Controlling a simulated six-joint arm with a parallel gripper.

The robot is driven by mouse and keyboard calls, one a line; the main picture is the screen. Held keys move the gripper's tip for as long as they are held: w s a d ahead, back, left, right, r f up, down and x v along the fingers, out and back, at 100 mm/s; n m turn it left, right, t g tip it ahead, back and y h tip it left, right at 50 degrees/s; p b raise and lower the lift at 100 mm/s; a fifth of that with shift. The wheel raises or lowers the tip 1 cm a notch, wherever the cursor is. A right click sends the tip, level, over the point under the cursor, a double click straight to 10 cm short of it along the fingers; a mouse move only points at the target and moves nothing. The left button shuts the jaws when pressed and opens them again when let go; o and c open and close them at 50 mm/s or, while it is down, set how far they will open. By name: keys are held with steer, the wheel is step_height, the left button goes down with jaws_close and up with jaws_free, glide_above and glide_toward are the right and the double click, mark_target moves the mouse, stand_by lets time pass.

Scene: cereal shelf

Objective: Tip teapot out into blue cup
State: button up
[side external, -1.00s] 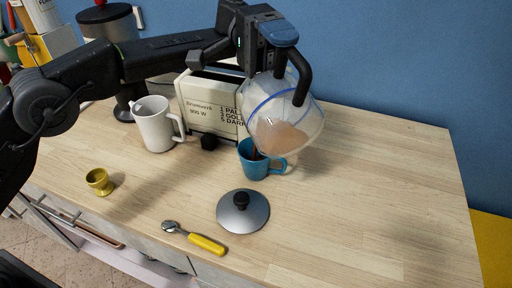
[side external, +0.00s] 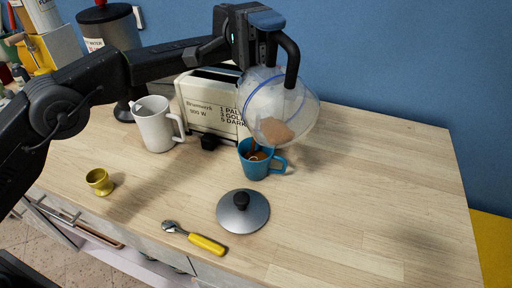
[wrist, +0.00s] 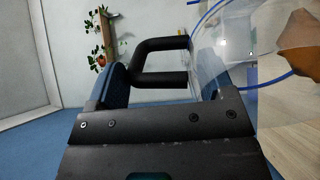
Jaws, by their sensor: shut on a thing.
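The teapot (side external: 284,108) is a clear pot with a blue band and a black handle. My gripper (side external: 262,22) is shut on the black handle and holds the pot tilted in the air above the blue cup. In the wrist view the handle (wrist: 160,62) lies between the blue finger pads, and the clear pot is at the right. Some brown liquid (side external: 276,131) is left in the pot's low side. The blue cup (side external: 256,168) stands upright on the counter below the pot, with brown liquid (side external: 258,155) visible inside it.
A toaster (side external: 205,104) stands close behind the cup. A white mug (side external: 155,126) is at its left. A grey lid (side external: 243,212), a yellow-handled spoon (side external: 205,243) and a yellow egg cup (side external: 99,181) lie nearer the front. The counter's right side is clear.

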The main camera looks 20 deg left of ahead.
steer(key=shift+w+a+r+g+h, duration=0.2)
steer(key=shift+w+a+g+h, duration=0.1)
steer(key=shift+w+a+h, duration=0.15)
